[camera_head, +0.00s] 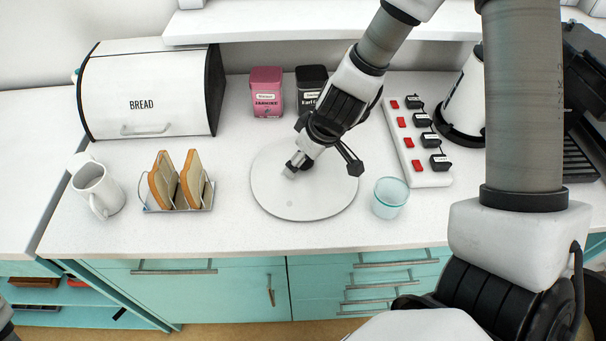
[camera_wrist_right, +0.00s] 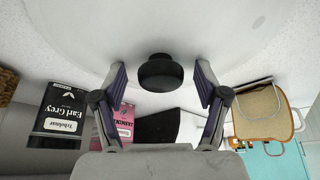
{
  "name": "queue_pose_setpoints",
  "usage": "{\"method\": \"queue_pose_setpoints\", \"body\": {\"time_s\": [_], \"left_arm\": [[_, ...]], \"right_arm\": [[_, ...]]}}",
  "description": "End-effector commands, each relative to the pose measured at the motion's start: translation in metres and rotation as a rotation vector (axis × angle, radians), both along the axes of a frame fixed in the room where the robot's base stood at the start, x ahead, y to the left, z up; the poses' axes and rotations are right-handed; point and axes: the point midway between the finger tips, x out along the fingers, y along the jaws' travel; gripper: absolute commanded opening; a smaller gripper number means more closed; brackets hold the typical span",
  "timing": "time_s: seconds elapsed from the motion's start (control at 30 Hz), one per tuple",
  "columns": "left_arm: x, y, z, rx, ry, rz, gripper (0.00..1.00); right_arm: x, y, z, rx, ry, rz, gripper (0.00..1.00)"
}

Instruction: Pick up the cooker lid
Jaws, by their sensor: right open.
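The cooker lid (camera_head: 305,205) is a round white disc lying on the counter. In the right wrist view the lid (camera_wrist_right: 215,30) fills the upper part, with a round black knob (camera_wrist_right: 160,72) standing from it. My right gripper (camera_head: 325,163) is over the far half of the lid and hides the knob in the head view. In the right wrist view the right gripper (camera_wrist_right: 160,85) is open, with one finger on each side of the knob and a visible gap to both. My left gripper is not in view.
A toast rack (camera_head: 180,208) and white mug (camera_head: 95,190) stand left of the lid, and a glass cup (camera_head: 389,198) close on its right. Behind are a pink tin (camera_head: 266,90), a black tin (camera_head: 310,80) and a bread bin (camera_head: 150,95). A power strip (camera_head: 415,145) lies right.

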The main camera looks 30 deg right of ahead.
Motion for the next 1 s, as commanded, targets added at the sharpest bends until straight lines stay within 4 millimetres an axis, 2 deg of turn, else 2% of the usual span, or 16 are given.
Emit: {"method": "queue_pose_setpoints", "body": {"time_s": [0.07, 0.1, 0.17, 0.2, 0.3, 0.57, 0.67, 1.0], "left_arm": [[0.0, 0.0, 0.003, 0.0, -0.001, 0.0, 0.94], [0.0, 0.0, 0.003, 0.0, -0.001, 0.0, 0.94], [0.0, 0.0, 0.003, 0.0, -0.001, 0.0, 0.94], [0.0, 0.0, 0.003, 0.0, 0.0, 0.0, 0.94], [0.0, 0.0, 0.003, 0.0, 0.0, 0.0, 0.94], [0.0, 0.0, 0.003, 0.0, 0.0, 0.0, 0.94], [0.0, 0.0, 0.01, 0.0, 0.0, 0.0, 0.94], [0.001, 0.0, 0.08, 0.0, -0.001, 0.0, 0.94]], "right_arm": [[0.0, 0.0, 0.002, 0.0, 0.0, 0.0, 0.73], [0.0, 0.0, 0.002, 0.0, 0.0, 0.0, 0.7], [0.0, 0.0, 0.002, 0.0, 0.0, 0.0, 0.49], [0.0, 0.0, 0.002, 0.0, 0.0, -0.001, 0.34], [0.0, 0.0, 0.002, 0.0, 0.0, -0.001, 0.0], [0.0, 0.0, 0.002, 0.0, 0.0, -0.001, 0.0], [0.0, 0.0, 0.01, 0.0, 0.0, -0.001, 0.0], [0.0, 0.0, 0.085, 0.001, -0.001, -0.001, 0.0]]}}
